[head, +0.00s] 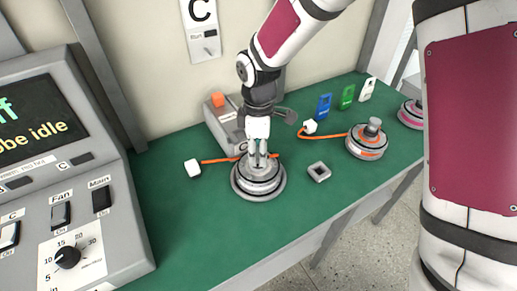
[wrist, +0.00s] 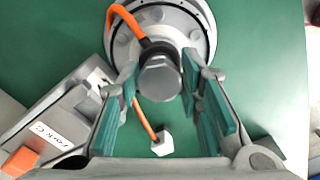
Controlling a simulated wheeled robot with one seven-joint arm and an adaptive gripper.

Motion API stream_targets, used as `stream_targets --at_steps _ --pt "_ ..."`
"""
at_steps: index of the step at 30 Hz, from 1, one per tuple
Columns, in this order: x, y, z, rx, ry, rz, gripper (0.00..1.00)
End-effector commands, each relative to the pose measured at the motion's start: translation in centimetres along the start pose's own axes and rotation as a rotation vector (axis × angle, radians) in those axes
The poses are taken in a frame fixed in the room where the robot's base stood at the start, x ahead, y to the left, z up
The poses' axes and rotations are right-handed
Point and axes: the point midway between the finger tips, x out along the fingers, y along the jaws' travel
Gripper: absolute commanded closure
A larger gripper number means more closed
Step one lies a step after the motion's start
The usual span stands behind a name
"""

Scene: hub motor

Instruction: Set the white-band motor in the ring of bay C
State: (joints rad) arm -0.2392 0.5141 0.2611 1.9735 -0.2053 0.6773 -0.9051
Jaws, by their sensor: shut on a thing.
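The motor with a pale white-looking band (head: 257,186) stands upright below my gripper (head: 259,152), at the front middle of the green bench. My gripper is shut on its grey top shaft, and the teal pads sit either side of that shaft (wrist: 160,78) in the wrist view. An orange cable (wrist: 128,20) runs from the motor to a white plug (head: 193,168), which also shows in the wrist view (wrist: 162,145). A wide grey rim surrounds the motor's foot; I cannot tell whether it is a ring or the motor's own flange. The bay C sign (head: 201,28) hangs on the wall.
A grey fork C unit (head: 222,118) with an orange block stands behind my gripper. An orange-band motor (head: 367,143) is to the right, a pink-band one (head: 411,112) farther right. A small grey square part (head: 319,172) lies between. Coloured tags (head: 347,97) stand behind. A control console (head: 70,190) fills the left.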

Motion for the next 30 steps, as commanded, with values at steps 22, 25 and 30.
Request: stream_targets --at_steps 22,25,30 --pt "0.3 0.0 0.0 0.000 0.000 -0.001 0.43" --pt "-0.6 0.0 0.0 0.000 0.001 0.001 0.43" --pt "-3.7 0.2 0.0 0.000 0.002 0.006 0.43"
